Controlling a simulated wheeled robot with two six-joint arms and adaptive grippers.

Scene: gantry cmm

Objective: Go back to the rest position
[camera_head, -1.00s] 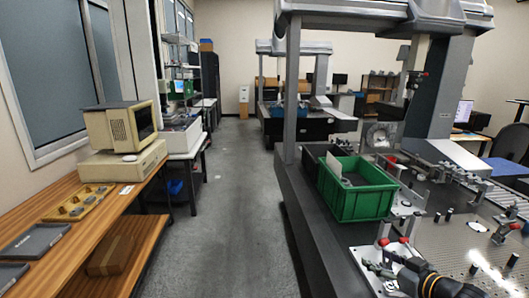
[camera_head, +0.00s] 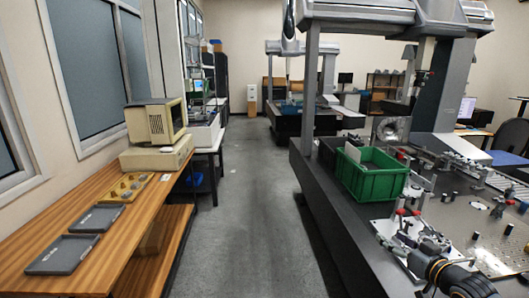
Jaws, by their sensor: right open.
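My right gripper (camera_head: 412,240) shows at the lower right, over the fixture plate on the grey machine bed (camera_head: 460,225). Its fingers look open, and I see nothing held between them. The black wrist with a yellow-orange ring lies behind it at the bottom edge. A red-knobbed clamp fixture stands right by the fingers; I cannot tell whether they touch. My left gripper is not in this view.
At left, a wooden bench (camera_head: 110,255) carries grey trays (camera_head: 62,254), a yellow part holder (camera_head: 126,188) and an old beige computer (camera_head: 156,122). The grey floor aisle (camera_head: 243,200) between is clear.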

